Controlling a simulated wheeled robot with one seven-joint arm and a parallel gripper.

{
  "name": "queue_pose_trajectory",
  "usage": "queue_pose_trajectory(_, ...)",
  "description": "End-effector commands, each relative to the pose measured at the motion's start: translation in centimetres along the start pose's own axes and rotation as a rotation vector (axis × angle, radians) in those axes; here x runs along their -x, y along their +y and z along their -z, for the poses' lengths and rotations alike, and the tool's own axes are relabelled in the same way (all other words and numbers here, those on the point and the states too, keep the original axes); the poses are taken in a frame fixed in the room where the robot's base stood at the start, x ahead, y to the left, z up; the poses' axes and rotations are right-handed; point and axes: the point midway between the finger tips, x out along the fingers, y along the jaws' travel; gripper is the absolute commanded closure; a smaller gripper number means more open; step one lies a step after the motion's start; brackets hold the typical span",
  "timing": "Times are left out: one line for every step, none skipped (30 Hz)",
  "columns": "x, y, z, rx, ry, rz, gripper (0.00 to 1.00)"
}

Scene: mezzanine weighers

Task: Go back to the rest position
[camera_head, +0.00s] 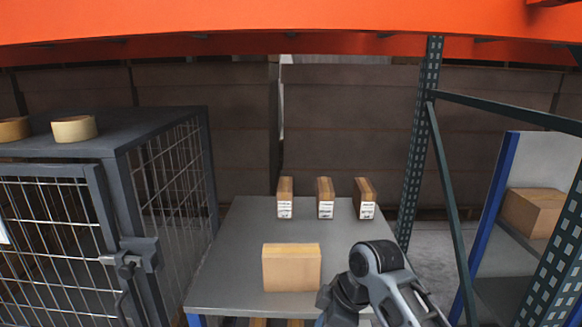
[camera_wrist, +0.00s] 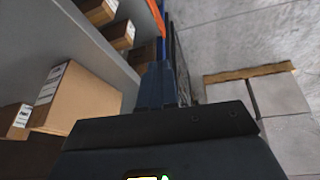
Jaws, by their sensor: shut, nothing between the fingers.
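My gripper (camera_wrist: 160,72) shows in the wrist view as two dark fingers lying together, shut and empty. In the head view my arm bends at the front right of the grey table (camera_head: 235,270), right of the large cardboard box (camera_head: 291,268). The fingertips cannot be made out clearly there.
Three small labelled boxes (camera_head: 325,198) stand in a row at the table's back. A wire cage (camera_head: 170,170) on the left carries tape rolls (camera_head: 74,129). A rack post (camera_head: 419,140) and a shelf with a box (camera_head: 534,212) stand right. The table's middle is clear.

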Motion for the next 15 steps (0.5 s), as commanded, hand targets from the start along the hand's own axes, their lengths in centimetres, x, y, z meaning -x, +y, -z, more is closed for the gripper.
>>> queue_pose_trajectory(-1.2, -1.3, 0.1, -0.028, 0.029, -0.010, 1.00)
queue_pose_trajectory(-1.9, -2.0, 0.2, -0.049, 0.047, -0.022, 1.00)
queue_pose_trajectory(-2.8, -3.0, 0.4, -0.080, 0.076, -0.039, 1.00)
queue_pose_trajectory(-3.4, -3.8, 0.4, -0.107, 0.098, -0.054, 1.00)
queue_pose_trajectory(-4.1, -4.5, 0.5, -0.135, 0.120, -0.069, 1.00)
queue_pose_trajectory(-4.8, -5.6, 0.5, -0.173, 0.149, -0.089, 1.00)
queue_pose_trajectory(-5.3, -6.4, 0.4, -0.203, 0.170, -0.104, 1.00)
queue_pose_trajectory(-5.7, -7.2, 0.4, -0.230, 0.189, -0.120, 1.00)
queue_pose_trajectory(-6.2, -8.2, 0.3, -0.270, 0.217, -0.141, 1.00)
queue_pose_trajectory(-6.5, -8.9, 0.2, -0.299, 0.236, -0.157, 1.00)
queue_pose_trajectory(-6.8, -9.7, 0.0, -0.328, 0.253, -0.173, 1.00)
queue_pose_trajectory(-7.1, -10.8, -0.3, -0.370, 0.276, -0.193, 1.00)
queue_pose_trajectory(-7.3, -11.6, -0.5, -0.399, 0.293, -0.209, 1.00)
queue_pose_trajectory(-7.5, -12.4, -0.8, -0.429, 0.308, -0.225, 1.00)
queue_pose_trajectory(-7.6, -13.4, -1.2, -0.468, 0.329, -0.247, 1.00)
